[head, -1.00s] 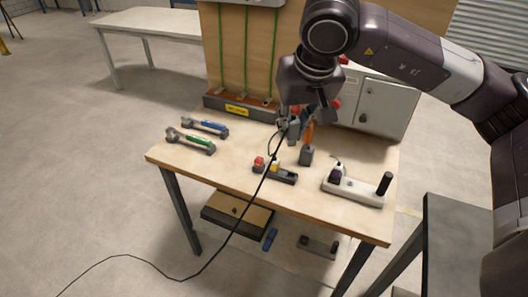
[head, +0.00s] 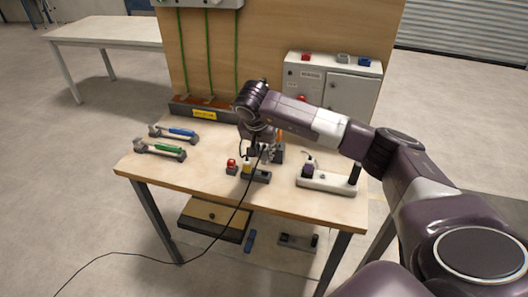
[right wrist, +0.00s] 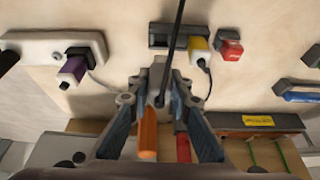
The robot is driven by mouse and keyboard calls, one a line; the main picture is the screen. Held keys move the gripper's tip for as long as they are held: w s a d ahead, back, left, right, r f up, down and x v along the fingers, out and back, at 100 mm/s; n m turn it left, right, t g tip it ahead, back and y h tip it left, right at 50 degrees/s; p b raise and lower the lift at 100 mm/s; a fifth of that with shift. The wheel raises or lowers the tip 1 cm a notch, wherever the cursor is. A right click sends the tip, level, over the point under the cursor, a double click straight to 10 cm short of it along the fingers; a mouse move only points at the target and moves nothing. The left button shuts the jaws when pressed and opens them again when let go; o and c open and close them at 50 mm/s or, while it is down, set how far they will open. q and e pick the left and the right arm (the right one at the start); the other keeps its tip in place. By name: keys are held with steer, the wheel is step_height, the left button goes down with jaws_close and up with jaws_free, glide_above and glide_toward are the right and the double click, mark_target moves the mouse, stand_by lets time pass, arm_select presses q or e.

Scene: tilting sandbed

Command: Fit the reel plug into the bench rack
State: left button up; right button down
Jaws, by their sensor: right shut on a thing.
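My right gripper (head: 262,152) is low over the middle of the bench, shut on the reel plug, which the fingers mostly hide. In the right wrist view, the black cable (right wrist: 173,48) leads away from between the fingertips (right wrist: 160,98). In the head view, the cable (head: 234,217) drops over the bench's front edge to the floor. A short black rack (head: 262,177) lies just in front of the gripper, with a yellow plug (right wrist: 198,48) at one end. A white strip (head: 335,183) with a purple plug (right wrist: 72,70) lies to the right. I cannot tell which is the bench rack.
A red plug (head: 231,166) sits beside the black rack. An orange handle (right wrist: 148,135) stands close to my fingers. Green (head: 160,149) and blue (head: 174,133) tools lie at the left. A grey cabinet (head: 345,95) stands behind. The bench's front left (head: 180,172) is clear.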

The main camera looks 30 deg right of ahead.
mark_target(263, 159)
steer(key=shift+s, duration=0.1)
arm_select(q)
steer(key=shift+s+a+f+b, duration=0.1)
steer(key=shift+a+f+b, duration=0.1)
steer(key=shift+f+b, duration=1.55)
arm_select(e)
steer(key=shift+f, duration=2.2)
arm_select(q)
steer(key=shift+s+f+b, duration=0.15)
steer(key=shift+f+b, duration=0.85)
steer(key=shift+f, duration=0.05)
arm_select(e)
steer(key=shift+f, duration=1.35)
steer(key=c, duration=1.7)
jaws_free()
steer(key=o, duration=0.5)
steer(key=shift+o, duration=0.2)
steer(key=shift+a, duration=0.1)
